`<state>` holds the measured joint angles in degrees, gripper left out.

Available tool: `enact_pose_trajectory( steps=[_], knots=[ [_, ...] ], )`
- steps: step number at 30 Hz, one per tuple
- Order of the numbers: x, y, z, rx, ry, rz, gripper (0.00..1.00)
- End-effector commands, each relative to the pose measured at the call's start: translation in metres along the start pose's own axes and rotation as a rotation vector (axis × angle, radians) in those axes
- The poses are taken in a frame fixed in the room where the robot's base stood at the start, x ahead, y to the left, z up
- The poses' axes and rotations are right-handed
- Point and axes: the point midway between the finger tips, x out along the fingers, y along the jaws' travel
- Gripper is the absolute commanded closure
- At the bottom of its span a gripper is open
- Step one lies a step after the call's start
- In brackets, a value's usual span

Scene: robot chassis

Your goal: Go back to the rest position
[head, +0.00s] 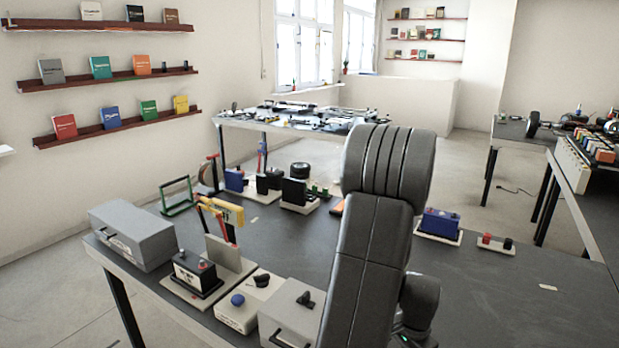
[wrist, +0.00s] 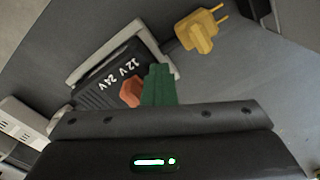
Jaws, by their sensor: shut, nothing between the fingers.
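I cannot tell whether the fingers touch the knob. In the head view my dark arm rises in the middle of the picture, and my gripper cannot be made out there.
A yellow two-pin plug (wrist: 200,30) is at the upper right of the wrist view, and a white device (wrist: 22,135) at the left. The dark workbench (head: 480,295) holds a grey case (head: 133,235), a blue unit (head: 440,222) and several devices. Its right front is mostly clear.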

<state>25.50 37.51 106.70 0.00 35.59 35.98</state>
Motion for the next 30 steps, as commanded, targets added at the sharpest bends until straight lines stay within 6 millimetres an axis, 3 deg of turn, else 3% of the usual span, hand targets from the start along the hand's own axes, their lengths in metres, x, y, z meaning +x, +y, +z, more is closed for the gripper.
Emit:
enact_pose_trajectory(
  steps=[8, 23, 24, 30],
  knots=[
    [-0.008, 0.001, 0.003, 0.001, -0.006, 0.004, 1.00],
    [-0.076, -0.002, 0.002, 0.001, -0.002, 0.002, 1.00],
    [-0.055, -0.001, 0.003, 0.001, -0.006, 0.004, 1.00],
    [-0.024, -0.001, 0.002, 0.001, -0.004, 0.003, 1.00]
  ],
)
